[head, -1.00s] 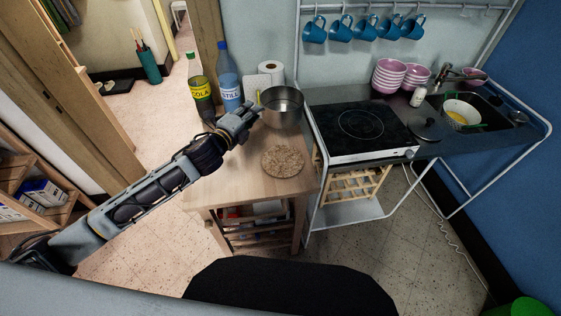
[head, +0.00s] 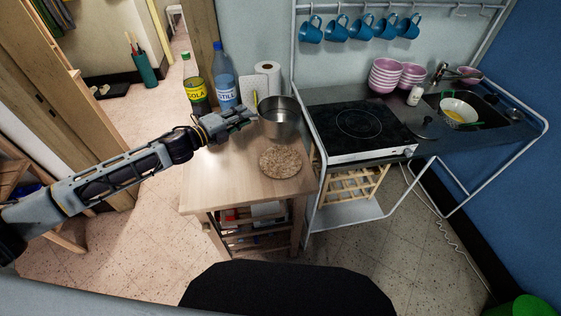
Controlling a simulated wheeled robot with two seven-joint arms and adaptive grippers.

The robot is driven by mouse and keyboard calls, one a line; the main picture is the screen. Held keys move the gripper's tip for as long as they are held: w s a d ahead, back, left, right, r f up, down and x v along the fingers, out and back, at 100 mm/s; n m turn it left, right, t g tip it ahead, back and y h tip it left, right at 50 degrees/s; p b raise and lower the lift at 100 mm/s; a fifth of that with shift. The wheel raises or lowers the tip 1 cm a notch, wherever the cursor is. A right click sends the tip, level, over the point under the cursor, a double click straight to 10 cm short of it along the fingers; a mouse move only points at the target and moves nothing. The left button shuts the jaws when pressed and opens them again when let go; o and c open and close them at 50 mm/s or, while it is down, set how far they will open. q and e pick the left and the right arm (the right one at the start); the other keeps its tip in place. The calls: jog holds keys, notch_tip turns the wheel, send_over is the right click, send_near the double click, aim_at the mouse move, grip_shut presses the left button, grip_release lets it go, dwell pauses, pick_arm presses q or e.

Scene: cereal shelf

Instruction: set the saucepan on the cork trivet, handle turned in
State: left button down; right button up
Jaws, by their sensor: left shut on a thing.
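The steel saucepan (head: 281,124) is upright near the back right of the wooden table, just behind the cork trivet (head: 280,162). I cannot tell whether its base touches the table. The round trivet lies flat and bare near the table's right side. My left gripper (head: 244,119) is shut on the saucepan handle, to the left of the pot. The fingers hide most of the handle, which points left. My right gripper is out of view.
A black hob (head: 359,124) is to the right. The table's front left is clear.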

pick_arm(q)
jog(key=shift+s+d+f+m+g+h, duration=0.1)
jog(key=shift+s+f+m+g+h, duration=0.4)
jog(key=shift+f, duration=0.35)
jog(key=shift+s+f+m+g+h, duration=0.3)
jog(key=shift+s+f+m+h, duration=0.3)
jog(key=shift+f, duration=0.25)
notch_tip(320, 180, down, 6)
jog(key=shift+f, duration=0.1)
jog(key=shift+f, duration=2)
jog(key=c, duration=1.3)
grip_release()
jog(key=shift+s+f, duration=0.1)
jog(key=shift+r, duration=0.2)
